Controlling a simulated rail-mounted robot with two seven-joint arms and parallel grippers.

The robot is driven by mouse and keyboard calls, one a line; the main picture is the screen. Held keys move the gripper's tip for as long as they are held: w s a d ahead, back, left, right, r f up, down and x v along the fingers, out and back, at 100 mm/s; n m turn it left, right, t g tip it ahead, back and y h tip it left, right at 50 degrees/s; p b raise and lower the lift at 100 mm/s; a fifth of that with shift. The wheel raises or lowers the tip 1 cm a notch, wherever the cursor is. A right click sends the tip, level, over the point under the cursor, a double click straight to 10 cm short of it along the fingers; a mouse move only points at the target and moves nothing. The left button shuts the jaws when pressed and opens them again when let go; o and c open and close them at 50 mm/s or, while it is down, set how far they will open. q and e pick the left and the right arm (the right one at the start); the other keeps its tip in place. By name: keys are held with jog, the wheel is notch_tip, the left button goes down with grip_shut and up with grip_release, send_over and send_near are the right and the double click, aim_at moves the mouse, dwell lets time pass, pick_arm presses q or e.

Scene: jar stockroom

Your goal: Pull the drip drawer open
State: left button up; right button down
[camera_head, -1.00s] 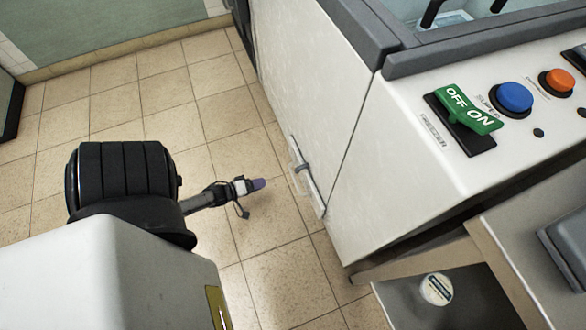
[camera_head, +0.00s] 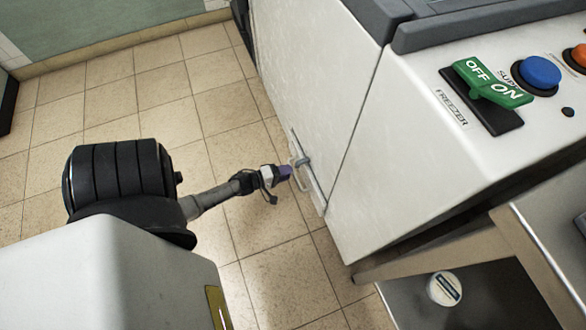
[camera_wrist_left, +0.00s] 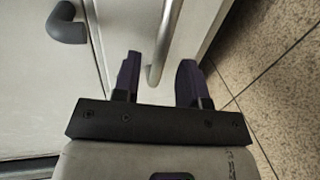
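The drip drawer (camera_head: 313,186) is a narrow pale front low on the side of the white freezer, shut as far as I can see. Its metal bar handle (camera_head: 296,164) sticks out toward my left gripper (camera_head: 287,172). In the left wrist view the handle (camera_wrist_left: 164,45) runs between the two dark fingers of my left gripper (camera_wrist_left: 159,80). The fingers stand apart, with a gap visible on each side of the bar. I cannot tell how deep the bar sits between them. My right gripper is out of view.
A grey rounded knob (camera_wrist_left: 68,27) sits beside the handle in the left wrist view. The white freezer (camera_head: 400,140) has a green switch (camera_head: 488,83) on top. A metal shelf table (camera_head: 520,250) with a white jar (camera_head: 444,288) stands front right. Tiled floor (camera_head: 150,95) is clear at left.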

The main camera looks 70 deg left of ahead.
pick_arm(q)
jog(key=shift+b+x, duration=0.55)
jog(key=shift+x, duration=1.1)
jog(key=shift+c, duration=0.5)
grip_shut()
